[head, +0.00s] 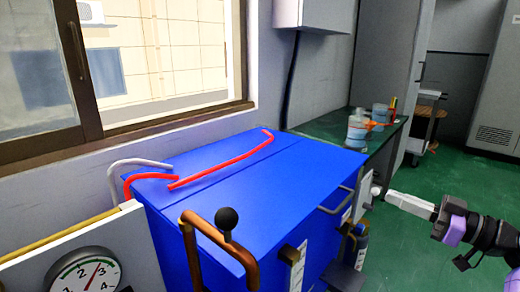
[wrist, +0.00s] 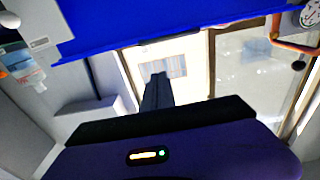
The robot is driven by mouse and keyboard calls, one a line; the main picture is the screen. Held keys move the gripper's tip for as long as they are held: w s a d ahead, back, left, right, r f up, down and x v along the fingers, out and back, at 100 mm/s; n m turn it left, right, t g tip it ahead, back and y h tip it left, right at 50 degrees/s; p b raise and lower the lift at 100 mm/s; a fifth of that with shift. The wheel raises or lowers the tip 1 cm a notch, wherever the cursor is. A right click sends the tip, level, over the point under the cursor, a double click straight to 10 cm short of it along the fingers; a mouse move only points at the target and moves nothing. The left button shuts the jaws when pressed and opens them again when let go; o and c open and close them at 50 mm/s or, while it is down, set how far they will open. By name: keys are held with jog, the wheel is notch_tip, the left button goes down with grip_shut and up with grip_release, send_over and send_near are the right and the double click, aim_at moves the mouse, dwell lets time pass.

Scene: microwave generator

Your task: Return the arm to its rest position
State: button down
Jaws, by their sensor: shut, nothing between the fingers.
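My arm comes in from the right edge of the head view, with purple and dark links. My gripper (head: 390,196) is at its pale end, pointing left toward the front side of the blue cabinet (head: 240,190). A gap to the cabinet is hard to judge. In the wrist view my gripper (wrist: 157,77) shows as dark fingers close together, with nothing between them. The blue cabinet (wrist: 180,22) runs along the top of that view.
Red tubes (head: 220,165) lie on the cabinet top. A brown pipe with a black knob (head: 227,218) and a dial gauge (head: 85,272) stand at front left. Bottles (head: 357,130) stand on a dark bench behind. Green floor (head: 440,180) is clear at the right.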

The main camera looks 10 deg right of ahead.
jog(key=w+d+f+m+t+h, duration=0.2)
jog(key=d+m+t+h, duration=0.2)
jog(key=d+m+h, duration=0.45)
jog(key=s+a+f+m+g+h, duration=0.1)
jog(key=s+a+f+m+h, duration=0.25)
jog(key=s+f, duration=0.2)
jog(key=s+a+f+m+g+h, duration=0.1)
jog(key=s+a+f+m+h, duration=0.15)
jog(key=s+f+h, duration=0.35)
jog(key=s+a+f+n+g+y, duration=0.1)
jog(key=s+a+f+n+y, duration=0.25)
jog(key=s+a, duration=1)
jog(key=s+a+f+n+g+y, duration=0.1)
jog(key=s+a+f+n+y, duration=0.25)
jog(key=s+a, duration=1.05)
jog(key=s+d+r+p, duration=0.1)
jog(key=r+p, duration=0.9)
jog(key=r, duration=0.1)
jog(key=s+d+r+p, duration=0.1)
jog(key=d+r+p, duration=0.1)
jog(key=r+p, duration=0.9)
jog(key=shift+s, duration=0.3)
